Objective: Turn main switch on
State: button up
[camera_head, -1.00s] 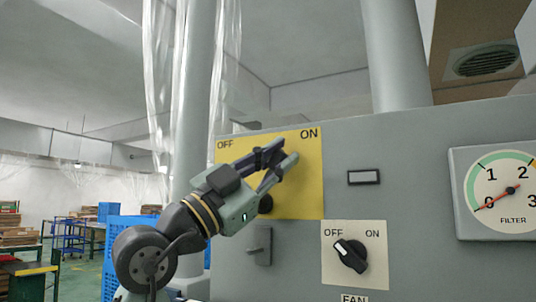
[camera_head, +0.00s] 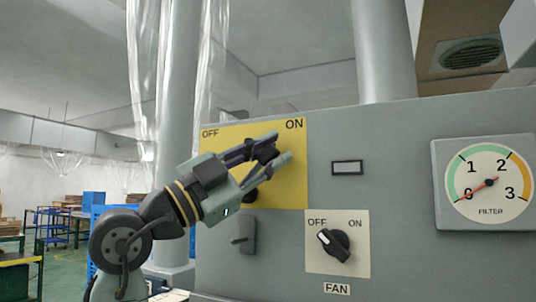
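The main switch is a yellow plate (camera_head: 217,150) marked OFF at its upper left and ON at its upper right, on a grey control cabinet. A dark round part of its knob (camera_head: 251,196) shows just below my gripper. My gripper (camera_head: 282,146) is in front of the plate, its fingers reaching up and right towards the ON mark. The fingertips are partly apart with something dark between them; I cannot tell whether it is the switch handle or a finger pad, or whether they grip it. The gripper hides most of the switch, so its setting is unclear.
Below right is a smaller fan switch (camera_head: 334,244), its white-marked end towards OFF. A blank indicator (camera_head: 347,168) and a FILTER gauge (camera_head: 488,184) with its needle near 0 are to the right. A small grey latch (camera_head: 246,237) sits below the yellow plate.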

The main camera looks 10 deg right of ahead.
jog(key=o, duration=0.3)
jog(key=v, duration=1.2)
jog(key=shift+w, duration=0.1)
